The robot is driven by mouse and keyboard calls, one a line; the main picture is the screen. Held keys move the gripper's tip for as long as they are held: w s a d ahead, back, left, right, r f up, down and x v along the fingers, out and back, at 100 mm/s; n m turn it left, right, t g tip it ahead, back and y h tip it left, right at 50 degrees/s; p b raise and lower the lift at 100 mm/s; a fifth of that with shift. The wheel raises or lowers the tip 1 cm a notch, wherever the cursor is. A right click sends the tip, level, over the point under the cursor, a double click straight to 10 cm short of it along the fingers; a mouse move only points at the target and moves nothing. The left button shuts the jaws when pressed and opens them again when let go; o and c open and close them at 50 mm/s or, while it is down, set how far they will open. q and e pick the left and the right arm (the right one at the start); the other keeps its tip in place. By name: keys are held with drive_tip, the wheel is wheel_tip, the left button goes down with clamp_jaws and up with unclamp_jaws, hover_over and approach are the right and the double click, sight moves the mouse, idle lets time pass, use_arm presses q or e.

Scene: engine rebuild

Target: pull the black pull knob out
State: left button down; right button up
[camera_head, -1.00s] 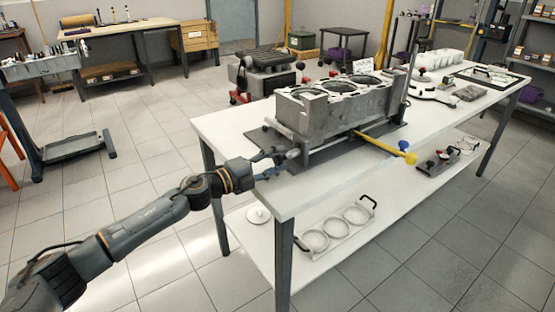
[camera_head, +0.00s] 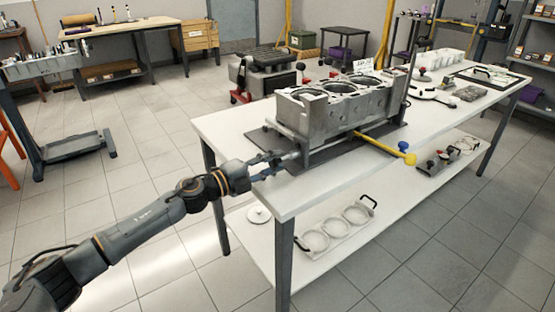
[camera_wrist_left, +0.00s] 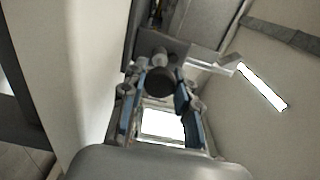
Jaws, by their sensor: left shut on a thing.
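The black pull knob (camera_wrist_left: 160,83) shows in the left wrist view between the fingers of my left gripper (camera_wrist_left: 158,100), in front of a grey cylindrical stem. In the head view my left gripper (camera_head: 272,162) is at the near left end of the engine block's fixture (camera_head: 300,148), over the table edge. It is shut on the knob, which the fingers mostly hide there. A thin grey rod (camera_head: 291,156) shows between the fingertips and the fixture. My right gripper is not in view.
The grey engine block (camera_head: 335,107) stands on a dark plate on the white table (camera_head: 232,126). A yellow bar with a yellow knob (camera_head: 410,159) sticks out over the front edge. A lower shelf (camera_head: 275,235) holds a ring tray (camera_head: 338,230).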

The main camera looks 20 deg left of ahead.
use_arm(q)
drive_tip(key=shift+f, duration=0.15)
drive_tip(key=c, duration=1.3)
unclamp_jaws()
drive_tip(key=shift+s+a, duration=0.1)
drive_tip(key=shift+o, duration=0.2)
drive_tip(key=shift+s+a, duration=0.1)
drive_tip(key=shift+a, duration=0.05)
drive_tip(key=v, duration=1.2)
